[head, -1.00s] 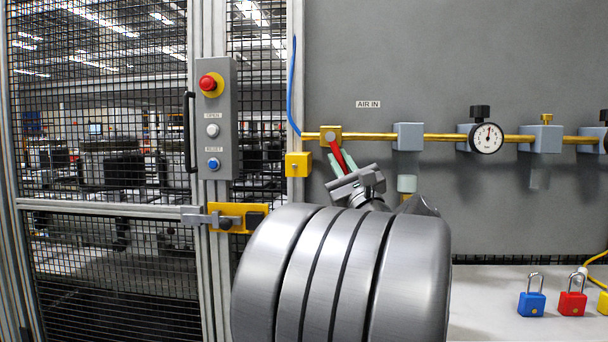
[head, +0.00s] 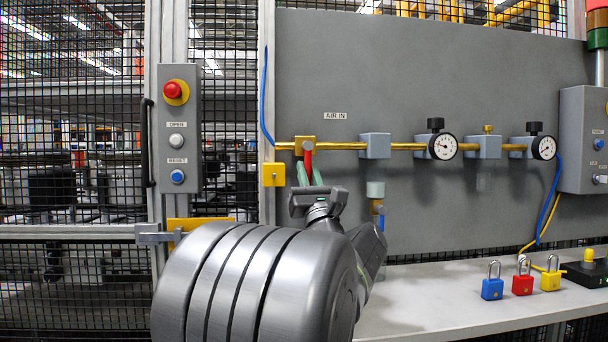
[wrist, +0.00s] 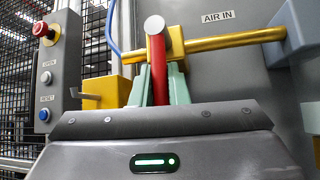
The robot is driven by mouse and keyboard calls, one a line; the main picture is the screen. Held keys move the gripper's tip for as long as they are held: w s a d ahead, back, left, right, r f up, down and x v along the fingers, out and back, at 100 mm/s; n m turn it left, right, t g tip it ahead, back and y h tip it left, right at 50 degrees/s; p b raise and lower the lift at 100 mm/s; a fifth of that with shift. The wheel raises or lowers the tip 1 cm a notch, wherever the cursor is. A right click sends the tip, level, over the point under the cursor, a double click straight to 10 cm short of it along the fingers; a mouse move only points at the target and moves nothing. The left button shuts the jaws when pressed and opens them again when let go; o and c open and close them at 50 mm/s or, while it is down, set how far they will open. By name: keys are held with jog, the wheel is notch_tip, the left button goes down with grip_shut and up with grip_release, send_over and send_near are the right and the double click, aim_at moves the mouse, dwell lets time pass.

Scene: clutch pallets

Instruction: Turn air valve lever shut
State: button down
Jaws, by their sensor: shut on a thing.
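The red air valve lever (head: 308,158) hangs almost straight down from the brass valve body (head: 304,142) at the left end of the yellow pipe, under the AIR IN label. In the wrist view the lever (wrist: 159,78) stands upright in the picture between two pale green fingers. My gripper (head: 308,174) is shut on the lever, with one finger on each side of it. The lever's lower end is hidden behind the gripper body.
A yellow block (head: 273,174) sits just left of the lever, and a grey block (head: 375,146) to its right. A gauge (head: 443,147) is further along the pipe. Padlocks (head: 522,284) stand on the bench (head: 430,300). A button box (head: 178,130) is at left.

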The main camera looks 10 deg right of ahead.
jog(key=shift+f, duration=0.1)
jog(key=c, duration=1.4)
grip_release()
jog(key=v, duration=1.3)
jog(key=shift+s+f, duration=0.25)
jog(key=shift+s, duration=0.05)
jog(key=x, duration=1.4)
